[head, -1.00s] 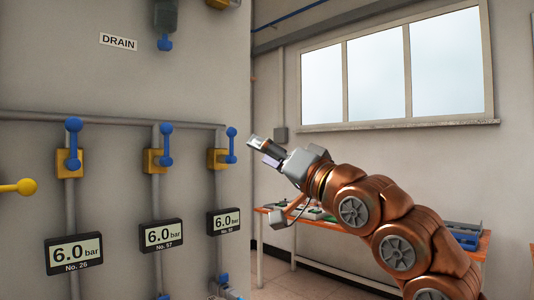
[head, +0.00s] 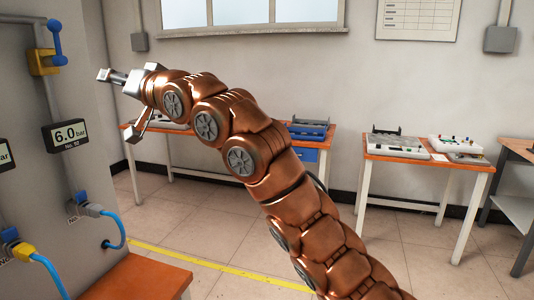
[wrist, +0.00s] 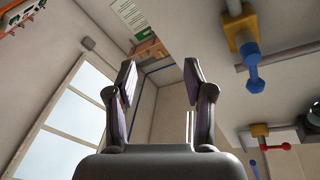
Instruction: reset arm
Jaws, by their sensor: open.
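My gripper (head: 104,75) is at the end of my outstretched copper-coloured arm, at the upper left of the head view. It points left toward the grey panel wall and is seen from the side there. In the wrist view my gripper (wrist: 160,95) shows two fingers standing apart with nothing between them. It is open and empty. The arm is raised and bent, reaching across from the lower right of the head view.
A blue-handled valve (head: 56,45) and a 6.0 bar gauge (head: 67,135) are on the panel at left. An orange bench (head: 140,280) stands low in front. Tables with equipment, including a right-hand table (head: 420,158), line the back wall. Open tiled floor lies between.

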